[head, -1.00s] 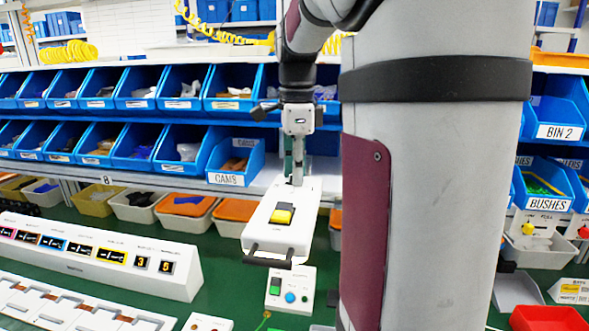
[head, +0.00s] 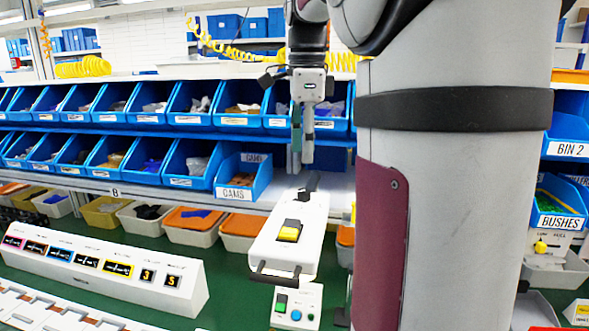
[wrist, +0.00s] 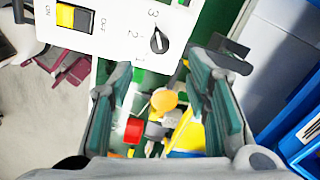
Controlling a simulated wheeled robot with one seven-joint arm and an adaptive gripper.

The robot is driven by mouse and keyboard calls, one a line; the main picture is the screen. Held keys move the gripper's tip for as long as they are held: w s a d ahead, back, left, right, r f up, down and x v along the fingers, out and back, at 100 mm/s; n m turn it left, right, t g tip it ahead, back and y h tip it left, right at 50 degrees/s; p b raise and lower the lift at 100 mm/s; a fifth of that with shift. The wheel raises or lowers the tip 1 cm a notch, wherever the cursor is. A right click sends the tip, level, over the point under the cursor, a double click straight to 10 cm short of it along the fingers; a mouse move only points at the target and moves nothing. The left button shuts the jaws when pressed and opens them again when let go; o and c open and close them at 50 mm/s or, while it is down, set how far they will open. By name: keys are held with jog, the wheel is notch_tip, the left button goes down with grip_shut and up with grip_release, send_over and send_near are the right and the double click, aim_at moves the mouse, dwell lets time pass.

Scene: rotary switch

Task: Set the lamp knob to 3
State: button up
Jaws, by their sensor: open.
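The white lamp box (head: 270,255) carries a yellow and black rocker switch (head: 290,230) and, behind it, the dark lamp knob (head: 312,183). In the wrist view the black knob (wrist: 159,40) shows at the top beside the printed numbers 1, 2 and 3. A light line crosses it, but I cannot tell surely which number it points at. The rocker (wrist: 75,18) is labelled ON and OFF. My gripper (head: 302,158) is open and empty, fingers down, above the knob and apart from it. In the wrist view my gripper (wrist: 162,72) has its fingers spread, with the knob beyond their tips.
Blue bins (head: 240,180) line the shelf behind the box. A dark handle (head: 275,275) crosses its front end. A small box with green and blue buttons (head: 297,305) stands in front, and a white display panel (head: 110,270) lies to the left.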

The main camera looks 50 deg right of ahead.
notch_tip(320, 180, up, 3)
jog(key=shift+r, duration=0.15)
dwell(0.7)
